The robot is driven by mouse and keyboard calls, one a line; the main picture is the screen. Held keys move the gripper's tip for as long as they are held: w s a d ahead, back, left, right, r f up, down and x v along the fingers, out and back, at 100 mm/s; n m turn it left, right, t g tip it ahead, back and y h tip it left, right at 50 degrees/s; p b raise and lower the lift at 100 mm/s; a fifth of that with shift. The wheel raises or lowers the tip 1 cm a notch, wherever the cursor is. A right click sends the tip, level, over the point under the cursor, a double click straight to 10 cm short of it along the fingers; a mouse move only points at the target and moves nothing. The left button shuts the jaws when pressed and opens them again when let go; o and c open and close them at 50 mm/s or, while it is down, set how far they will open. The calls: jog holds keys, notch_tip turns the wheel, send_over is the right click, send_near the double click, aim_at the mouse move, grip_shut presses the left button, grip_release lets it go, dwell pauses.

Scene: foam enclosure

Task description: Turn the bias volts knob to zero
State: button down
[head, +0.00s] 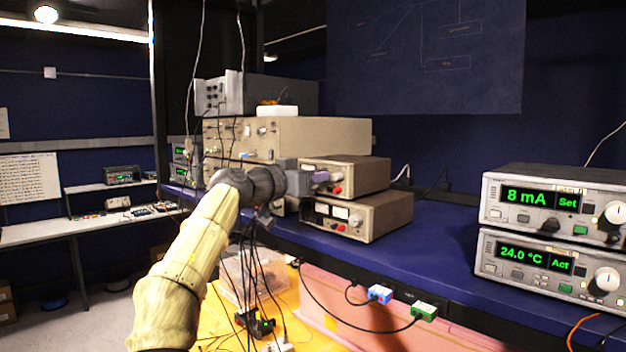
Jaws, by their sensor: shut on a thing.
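Two small brown-sided instrument boxes are stacked on the blue shelf, an upper one (362,172) and a lower one (385,214). Each has a pale front panel with red parts low on it. My gripper (321,178) reaches from the left to the front of the upper box. It is shut at that panel, on what appears to be the bias volts knob. The fingers hide the knob, so its pointer and setting cannot be seen. The panel lettering is too small to read.
Large beige instruments (300,136) with cables stand behind my gripper. Black cables (262,275) hang below it near a clear bin (240,272). Two units with green displays (548,215) stand on the right of the blue shelf (440,262); the shelf between is mostly clear.

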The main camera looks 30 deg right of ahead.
jog(key=n+p, duration=0.2)
jog(key=n, duration=2)
jog(key=shift+r+n+g, duration=0.15)
jog(key=shift+n+g, duration=0.15)
jog(key=c, duration=1.5)
grip_release()
